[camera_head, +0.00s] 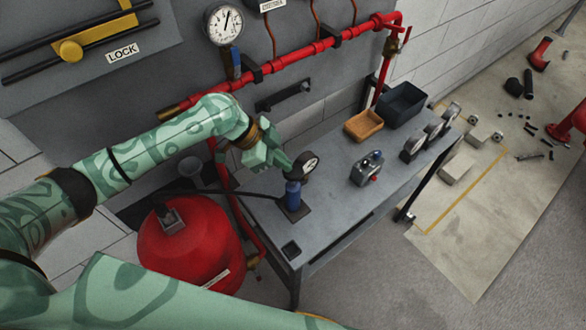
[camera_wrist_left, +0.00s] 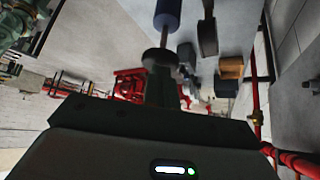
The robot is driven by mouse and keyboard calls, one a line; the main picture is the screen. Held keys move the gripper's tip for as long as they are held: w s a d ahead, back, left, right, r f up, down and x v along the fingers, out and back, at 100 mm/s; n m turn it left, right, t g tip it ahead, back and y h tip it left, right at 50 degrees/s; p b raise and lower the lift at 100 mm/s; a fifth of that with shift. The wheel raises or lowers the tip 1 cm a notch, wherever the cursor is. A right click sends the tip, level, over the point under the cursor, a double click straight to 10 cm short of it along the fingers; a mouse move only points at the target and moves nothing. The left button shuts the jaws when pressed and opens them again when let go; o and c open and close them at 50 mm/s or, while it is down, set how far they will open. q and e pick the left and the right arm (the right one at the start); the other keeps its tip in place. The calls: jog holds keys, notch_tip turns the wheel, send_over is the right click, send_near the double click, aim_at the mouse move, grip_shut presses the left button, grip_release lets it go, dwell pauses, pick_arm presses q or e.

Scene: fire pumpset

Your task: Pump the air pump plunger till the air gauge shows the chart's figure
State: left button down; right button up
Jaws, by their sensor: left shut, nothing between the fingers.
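The air pump (camera_head: 293,196) is a blue upright cylinder on a dark plate near the left end of the grey bench. A round gauge (camera_head: 306,165) with a white face stands beside its top; I cannot read its figure. My left gripper (camera_head: 284,168) is shut and empty, right at the pump's top, and hides the plunger in the head view. In the left wrist view, the blue barrel (camera_wrist_left: 167,14) has a thin rod and a dark round plunger knob (camera_wrist_left: 160,57) at the fingertips (camera_wrist_left: 160,85). I cannot tell whether they touch. The right gripper is out of view.
The bench (camera_head: 335,205) also carries a grey device (camera_head: 368,168), an orange-brown tray (camera_head: 363,124), a dark bin (camera_head: 402,103) and several gauges. A red tank (camera_head: 190,245) stands at its left. Red pipes and a wall gauge (camera_head: 224,25) are behind.

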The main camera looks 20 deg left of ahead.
pick_arm(q)
notch_tip(320, 180, down, 4)
jog(key=shift+s+f+b, duration=0.1)
jog(key=shift+f+b, duration=0.15)
jog(key=shift+b, duration=0.95)
jog(key=a, duration=0.1)
jog(key=a+r+p, duration=0.1)
jog(key=a+p, duration=0.1)
jog(key=shift+s+r, duration=0.15)
jog(key=shift+s, duration=0.1)
jog(key=shift+r, duration=0.1)
jog(key=v, duration=0.7)
jog(key=shift+a+p, duration=0.25)
jog(key=shift+p, duration=0.15)
